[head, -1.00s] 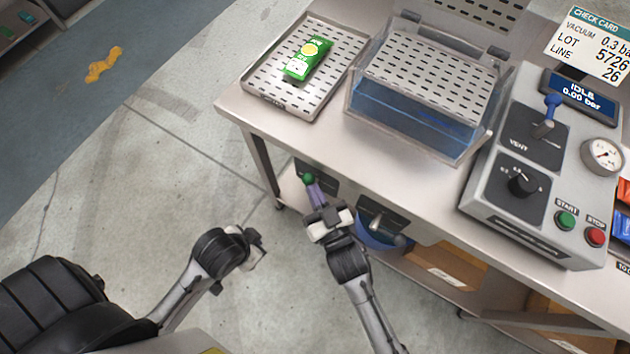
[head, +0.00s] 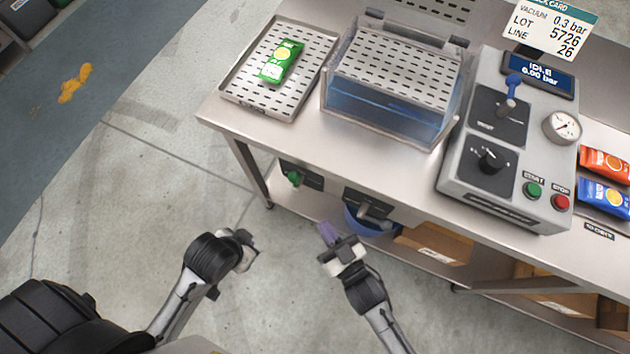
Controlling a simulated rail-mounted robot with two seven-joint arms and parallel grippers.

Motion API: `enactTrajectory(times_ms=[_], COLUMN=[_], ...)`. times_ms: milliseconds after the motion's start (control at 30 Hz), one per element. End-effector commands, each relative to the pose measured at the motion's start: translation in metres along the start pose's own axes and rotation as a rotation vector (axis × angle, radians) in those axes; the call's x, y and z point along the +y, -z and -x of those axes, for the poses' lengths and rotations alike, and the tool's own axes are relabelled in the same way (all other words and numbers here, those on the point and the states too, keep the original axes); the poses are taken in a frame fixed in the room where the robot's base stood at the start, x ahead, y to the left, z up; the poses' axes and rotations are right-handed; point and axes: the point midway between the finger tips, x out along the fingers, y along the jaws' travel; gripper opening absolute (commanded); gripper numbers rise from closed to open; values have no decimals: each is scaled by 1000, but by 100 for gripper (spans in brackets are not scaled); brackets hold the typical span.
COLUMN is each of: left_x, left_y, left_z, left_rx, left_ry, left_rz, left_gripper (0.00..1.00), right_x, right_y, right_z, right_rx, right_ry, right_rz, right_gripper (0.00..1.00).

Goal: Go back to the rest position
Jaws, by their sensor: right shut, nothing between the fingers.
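My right gripper (head: 328,234) shows below the bench front, over the floor, with its purple fingers shut and nothing between them. It is apart from the green valve knob (head: 293,178) under the bench edge and from the dark lever handle (head: 374,209) beside it. My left gripper (head: 246,241) hangs over the floor to the left of the right one. Its fingers are too small and turned away to tell whether they are open or shut. Neither gripper touches the bench.
The steel bench (head: 330,155) carries a perforated tray (head: 236,83) with a green packet (head: 281,61), a water tank (head: 385,108) with a perforated lid, and a control box (head: 452,175). Orange (head: 605,163) and blue (head: 603,196) packets lie at right. The floor (head: 165,195) left of the bench is clear.

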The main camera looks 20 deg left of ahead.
Motion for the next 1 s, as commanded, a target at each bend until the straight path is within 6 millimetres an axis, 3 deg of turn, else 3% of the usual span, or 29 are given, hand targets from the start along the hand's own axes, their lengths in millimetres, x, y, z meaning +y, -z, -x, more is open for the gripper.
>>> enactTrajectory(times_ms=[133, 367, 600, 733, 867, 1000], left_x=[-2, -2, -1, 1, 2, 2], left_y=[1, 2, 2, 2, 2, 3], left_z=[4, 6, 6, 6, 6, 8], left_rx=[0, -1, 0, 0, 1, 1], left_ry=[5, 5, 1, -3, -5, -5], left_rz=[-5, -6, -1, 4, 7, 7], left_gripper=[0, 0, 0, 0, 0, 0], right_x=[0, 1, 12, 22, 50, 83], right_y=[0, -6, -59, -74, -66, -35], right_z=[20, 33, 46, 61, 78, 98], right_rx=[-2, -33, -391, -628, -829, -996], right_ry=[0, -6, -65, -107, -194, -319], right_rz=[-1, 20, 90, 142, 190, 197], right_gripper=[0, 0, 0, 0, 0, 0])
